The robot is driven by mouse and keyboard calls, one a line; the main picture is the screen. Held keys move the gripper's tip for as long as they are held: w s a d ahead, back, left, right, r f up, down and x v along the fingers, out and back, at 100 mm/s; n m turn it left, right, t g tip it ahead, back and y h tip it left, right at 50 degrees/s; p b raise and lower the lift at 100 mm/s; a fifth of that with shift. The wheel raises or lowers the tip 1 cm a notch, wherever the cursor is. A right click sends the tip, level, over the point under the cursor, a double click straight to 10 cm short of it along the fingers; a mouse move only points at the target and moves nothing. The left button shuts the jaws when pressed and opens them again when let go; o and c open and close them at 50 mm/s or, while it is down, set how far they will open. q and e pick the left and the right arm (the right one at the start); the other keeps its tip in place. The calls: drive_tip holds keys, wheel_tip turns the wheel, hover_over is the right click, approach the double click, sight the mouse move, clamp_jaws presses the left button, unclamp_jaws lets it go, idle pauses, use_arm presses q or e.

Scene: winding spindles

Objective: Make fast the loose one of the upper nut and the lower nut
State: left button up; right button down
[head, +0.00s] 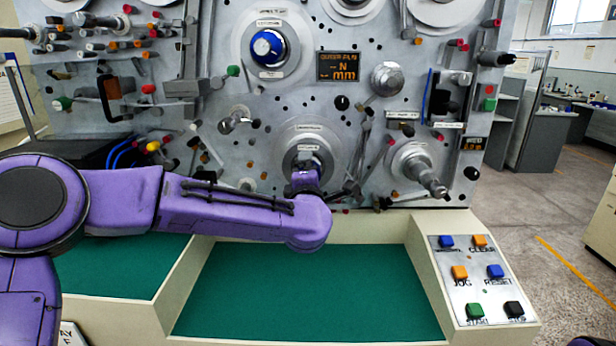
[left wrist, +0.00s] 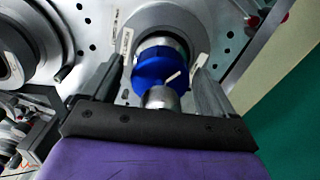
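The upper nut (head: 267,47) is blue and sits on the upper spindle of the grey panel, with nothing touching it. The lower nut is hidden behind my left gripper in the head view. In the left wrist view the lower nut (left wrist: 150,72) is blue, around a silver shaft end, with a short white mark on its face. My left gripper (left wrist: 160,72) points at the panel with one finger on each side of this nut. The fingers look apart from it, with small gaps. My left gripper (head: 305,168) is partly hidden in the head view. My right gripper is out of view.
A display (head: 338,66) sits right of the upper nut. Knobs, rods and a silver spindle (head: 418,168) stick out nearby. A green mat (head: 305,295) below is clear. A button panel (head: 480,285) stands at the lower right.

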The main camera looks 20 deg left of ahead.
use_arm(q)
drive_tip(key=shift+s+f, duration=0.1)
drive_tip(key=shift+s, duration=0.1)
drive_tip(key=b+v, duration=0.3)
drive_tip(key=v, duration=0.7)
drive_tip(key=shift+b, duration=0.35)
